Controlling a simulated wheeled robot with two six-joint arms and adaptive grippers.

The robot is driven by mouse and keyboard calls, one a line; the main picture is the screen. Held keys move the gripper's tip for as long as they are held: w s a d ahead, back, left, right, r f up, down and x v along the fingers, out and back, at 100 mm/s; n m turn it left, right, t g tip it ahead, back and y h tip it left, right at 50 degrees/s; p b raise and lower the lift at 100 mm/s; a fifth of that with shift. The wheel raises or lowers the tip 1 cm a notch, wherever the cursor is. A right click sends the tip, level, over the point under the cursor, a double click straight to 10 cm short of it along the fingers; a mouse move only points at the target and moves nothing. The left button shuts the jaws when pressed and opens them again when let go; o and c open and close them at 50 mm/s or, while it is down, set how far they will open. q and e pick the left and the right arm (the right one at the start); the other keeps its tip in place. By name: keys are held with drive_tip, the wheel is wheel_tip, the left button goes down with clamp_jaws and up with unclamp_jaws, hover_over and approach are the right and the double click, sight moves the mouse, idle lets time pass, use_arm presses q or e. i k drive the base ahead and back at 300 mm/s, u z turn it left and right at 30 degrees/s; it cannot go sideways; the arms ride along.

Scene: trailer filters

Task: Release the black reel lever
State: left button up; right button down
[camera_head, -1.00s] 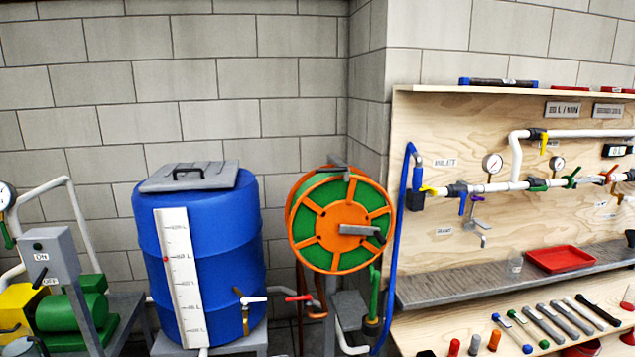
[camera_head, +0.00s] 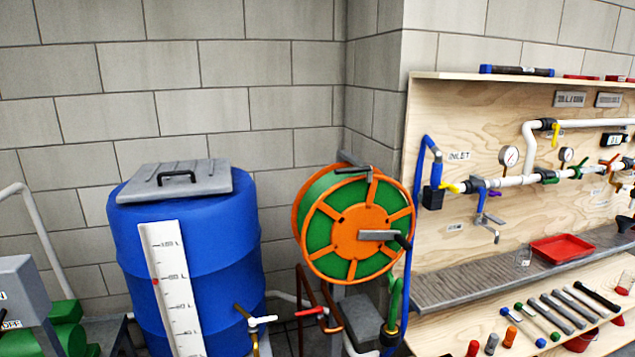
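An orange and green hose reel (camera_head: 325,225) stands in the corner between the blue barrel and the wooden wall panel. A dark lever (camera_head: 352,170) sits at the top of the reel, lying against its rim. A grey crank arm (camera_head: 378,235) crosses the reel's front face and ends in a black handle (camera_head: 402,241) at the right. I cannot tell from this distance whether the lever is engaged. Neither of my grippers is in view.
A blue barrel (camera_head: 185,250) with a grey lid stands left of the reel. A red-handled valve (camera_head: 311,312) is below the reel. A blue hose (camera_head: 415,190) runs down its right side. A grey shelf (camera_head: 480,285) and tool-covered bench are at the right.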

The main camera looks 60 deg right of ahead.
sight(353, 170)
drive_tip(key=z, duration=0.5)
drive_tip(key=i, duration=0.85)
drive_tip(key=z, duration=0.8)
